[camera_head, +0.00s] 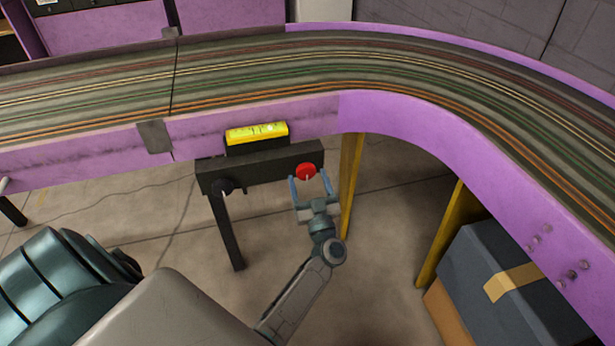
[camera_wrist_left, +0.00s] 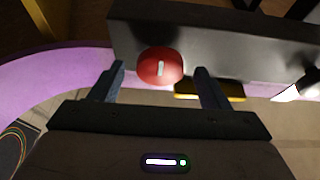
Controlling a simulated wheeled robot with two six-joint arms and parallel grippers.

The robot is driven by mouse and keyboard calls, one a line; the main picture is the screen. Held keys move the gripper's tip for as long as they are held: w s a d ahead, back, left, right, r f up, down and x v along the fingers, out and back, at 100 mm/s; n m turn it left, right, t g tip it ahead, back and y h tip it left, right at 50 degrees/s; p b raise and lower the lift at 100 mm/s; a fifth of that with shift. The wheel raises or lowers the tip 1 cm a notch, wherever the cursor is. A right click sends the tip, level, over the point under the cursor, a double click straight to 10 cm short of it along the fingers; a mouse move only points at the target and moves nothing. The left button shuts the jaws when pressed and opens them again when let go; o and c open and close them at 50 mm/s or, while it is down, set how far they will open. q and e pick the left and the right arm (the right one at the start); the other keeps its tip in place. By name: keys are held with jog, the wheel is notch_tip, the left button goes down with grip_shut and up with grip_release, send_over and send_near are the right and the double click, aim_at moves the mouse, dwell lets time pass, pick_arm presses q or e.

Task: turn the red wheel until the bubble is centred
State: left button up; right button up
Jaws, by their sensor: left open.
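The red wheel (camera_head: 306,172) is a small round knob with a pale mark, on the right end of a dark bar under the purple track. It also shows in the left wrist view (camera_wrist_left: 160,66), between and just beyond the fingertips. The yellow level (camera_head: 257,133) sits above the bar; its bubble is too small to place surely. My left gripper (camera_head: 310,183) is open, one finger on each side of the wheel, apparently not touching it; it also shows in the left wrist view (camera_wrist_left: 161,80). The level is partly visible there too (camera_wrist_left: 212,97). My right gripper is not in view.
The dark bar (camera_head: 240,177) has a black knob (camera_head: 225,187) at its left and a dark leg below. The purple track wall (camera_head: 250,114) runs behind. A yellow post (camera_head: 351,170) stands right of the gripper. A dark taped box (camera_head: 500,280) is at lower right.

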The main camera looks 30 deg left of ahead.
pick_arm(q)
jog(key=shift+x, duration=0.75)
jog(key=c, duration=1)
jog(key=shift+o, duration=0.2)
jog(key=shift+n, duration=0.3)
